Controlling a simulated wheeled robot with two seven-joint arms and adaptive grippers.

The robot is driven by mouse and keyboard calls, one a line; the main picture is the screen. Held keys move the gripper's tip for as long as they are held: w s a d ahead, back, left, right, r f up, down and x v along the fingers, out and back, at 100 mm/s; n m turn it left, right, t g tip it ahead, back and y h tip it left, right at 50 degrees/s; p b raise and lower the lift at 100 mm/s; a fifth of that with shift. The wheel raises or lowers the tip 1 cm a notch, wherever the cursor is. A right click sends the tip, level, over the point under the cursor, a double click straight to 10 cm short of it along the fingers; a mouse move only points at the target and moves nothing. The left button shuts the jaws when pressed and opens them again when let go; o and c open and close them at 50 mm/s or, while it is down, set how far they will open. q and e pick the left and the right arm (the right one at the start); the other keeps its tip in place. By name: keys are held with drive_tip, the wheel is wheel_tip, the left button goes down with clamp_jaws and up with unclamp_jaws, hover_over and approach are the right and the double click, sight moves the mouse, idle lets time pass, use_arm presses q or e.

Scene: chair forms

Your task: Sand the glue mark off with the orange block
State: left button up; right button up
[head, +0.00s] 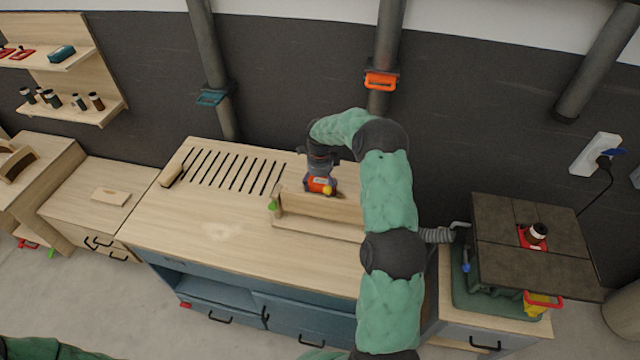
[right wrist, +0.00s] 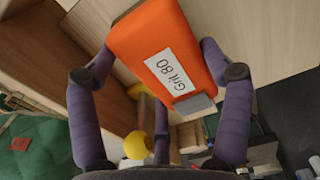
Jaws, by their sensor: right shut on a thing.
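The orange block (head: 320,186) is in my right gripper (head: 321,172), at the open wooden rack near the back of the workbench. In the right wrist view the block (right wrist: 160,40) sits between the purple fingers and bears a white "Grit 80" label. I cannot tell whether the block still touches the rack. A pale, irregular patch, the glue mark (head: 222,231), lies on the bench top, left of the rack and in front of the slots. My right gripper is behind and to the right of it. My left gripper is out of view.
The wooden rack (head: 310,229) stands beside my right arm, with a small green item (head: 272,206) at its left end. The slotted part (head: 232,170) lies at the back left. The bench around the mark is clear. A dark-topped table (head: 490,250) stands at right.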

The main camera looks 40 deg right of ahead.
sight(312, 182)
drive_tip(key=shift+f+b, duration=0.4)
drive_tip(key=shift+f, duration=0.15)
idle(0.4)
drive_tip(key=shift+w, duration=0.1)
drive_tip(key=shift+w+a+b, duration=0.35)
drive_tip(key=shift+w+a, duration=0.5)
drive_tip(key=shift+w, duration=0.15)
drive_tip(key=shift+s+d+f, duration=0.1)
drive_tip(key=shift+s+d, duration=0.3)
drive_tip(key=shift+s, duration=0.2)
drive_tip(key=shift+s+d+f, duration=0.1)
drive_tip(key=shift+s+d, duration=0.3)
drive_tip(key=shift+s, duration=0.15)
drive_tip(key=shift+w+a+r+b, duration=0.1)
drive_tip(key=shift+w+a+b, duration=0.4)
drive_tip(key=shift+w+a, duration=0.45)
drive_tip(key=shift+w+d, duration=0.1)
drive_tip(key=shift+w, duration=0.05)
drive_tip(key=shift+s+d+r, duration=0.15)
drive_tip(key=shift+s+d, duration=0.75)
drive_tip(key=shift+s, duration=0.15)
